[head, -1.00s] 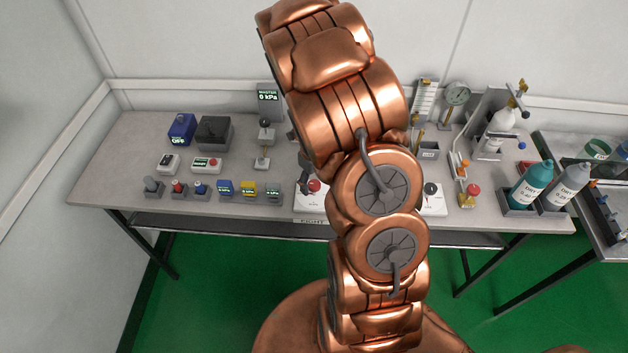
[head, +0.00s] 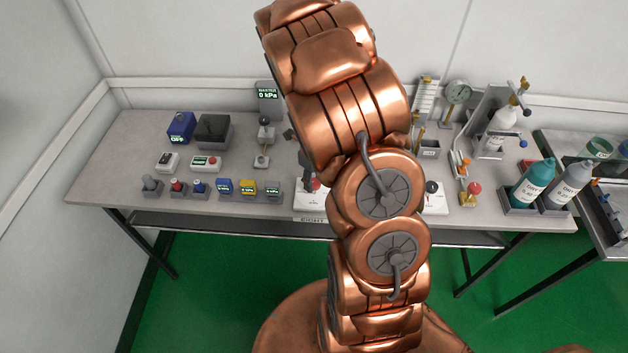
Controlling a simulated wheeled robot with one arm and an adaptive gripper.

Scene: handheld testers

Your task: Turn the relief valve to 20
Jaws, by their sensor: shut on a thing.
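Most of my gripper (head: 303,160) is hidden behind my copper arm. Only a dark sliver of it shows at the arm's left edge, just above a white plate (head: 309,203) with a red knob (head: 314,184). The red knob is partly covered, and the plate runs behind my arm. This looks like the relief valve, but its label and scale are too small to read. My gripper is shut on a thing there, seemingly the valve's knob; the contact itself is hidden.
The bench holds a dark-screened master display (head: 268,98) reading 0 kPa, a blue box (head: 181,128) reading OFF, and small switches at the left. A second white plate (head: 436,204) with a black knob, a gauge (head: 457,92) and bottles (head: 533,184) stand right of my arm.

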